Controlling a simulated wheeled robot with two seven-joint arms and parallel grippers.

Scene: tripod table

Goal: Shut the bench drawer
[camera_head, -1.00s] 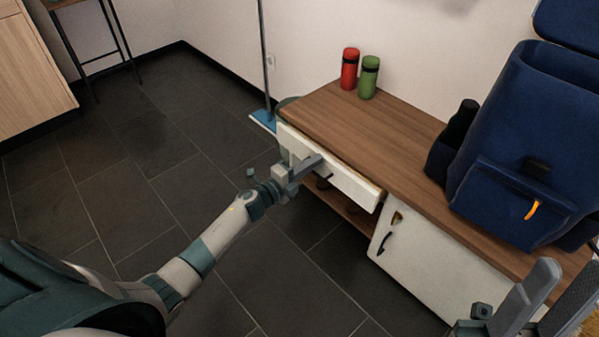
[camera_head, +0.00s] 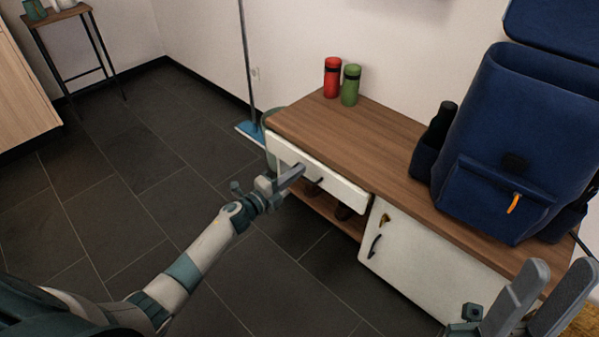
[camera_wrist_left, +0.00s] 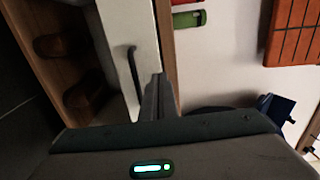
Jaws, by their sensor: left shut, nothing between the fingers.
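The bench drawer (camera_head: 340,186) has a white front just under the wooden top of the bench (camera_head: 375,148). Its front looks close to the bench edge; I cannot tell whether a small gap remains. Its dark handle (camera_head: 314,187) also shows in the left wrist view (camera_wrist_left: 133,75). My left gripper (camera_head: 300,170) is shut and empty, with its tips in front of the drawer front beside the handle. In the wrist view the shut fingers (camera_wrist_left: 158,92) overlap the drawer front; contact is unclear. My right gripper (camera_head: 541,300) has its fingers apart, at the lower right.
A red bottle (camera_head: 332,78) and a green bottle (camera_head: 350,86) stand at the back of the bench top. A blue backpack (camera_head: 490,160) stands on its right part. A white cabinet door (camera_head: 420,265) is below. Brown shoes (camera_wrist_left: 60,45) lie on the shelf under the drawer.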

